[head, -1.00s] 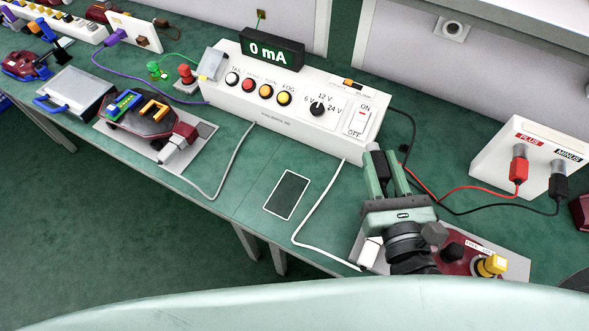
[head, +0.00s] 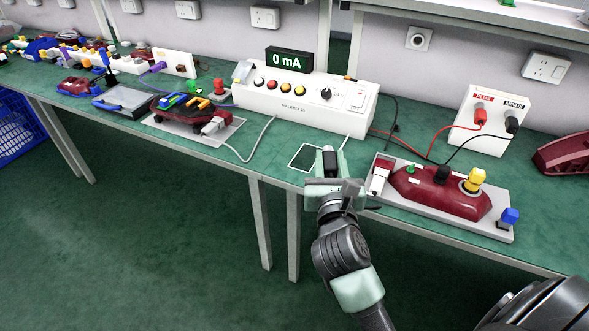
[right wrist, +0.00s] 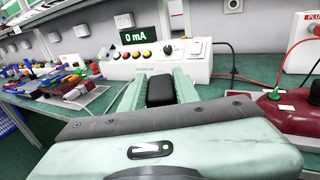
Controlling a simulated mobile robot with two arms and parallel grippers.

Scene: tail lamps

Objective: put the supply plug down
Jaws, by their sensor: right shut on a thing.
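The supply plug is a black block (head: 330,160) between the fingers of my right gripper (head: 329,165). In the right wrist view the same black plug (right wrist: 161,90) shows between the two pale green fingers of the right gripper (right wrist: 160,88), which are shut on it. In the head view the gripper is just right of a dark rectangle with a white outline (head: 305,157) on the green bench (head: 262,158). The plug's height above the bench is hard to tell. My left gripper is not in view.
A white control box (head: 300,105) reading 0 mA stands behind. To the right are a red tail lamp on a board (head: 440,193) and a white PLUS/MINUS terminal box (head: 490,115). Another lamp board (head: 190,125) lies to the left. White and black cables cross the bench.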

